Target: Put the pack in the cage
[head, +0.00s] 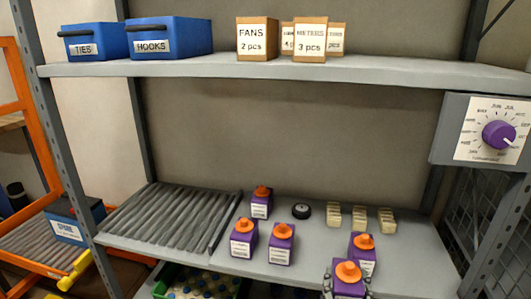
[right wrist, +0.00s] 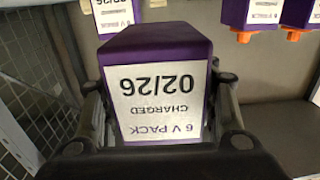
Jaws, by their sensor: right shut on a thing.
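My right gripper (head: 347,282) is shut on a purple pack (head: 350,288) with an orange top, at the bottom edge of the head view. In the right wrist view the held pack (right wrist: 155,45) sits between both fingers, and its white label reads "6 V PACK CHARGED 02/26", upside down in the picture. Similar packs stand on the shelf: one at the back (head: 260,208), two in front of it (head: 242,243) (head: 281,250), and one just behind the held pack (head: 367,254). Wire mesh (head: 508,222) that may be the cage shows at the right. My left gripper is out of view.
The grey shelf (head: 320,240) also holds a black round item (head: 301,211) and small beige blocks (head: 358,216). A roller rack (head: 170,215) lies left. A box with a purple dial (head: 497,135) hangs at the right. A green crate (head: 205,283) is below.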

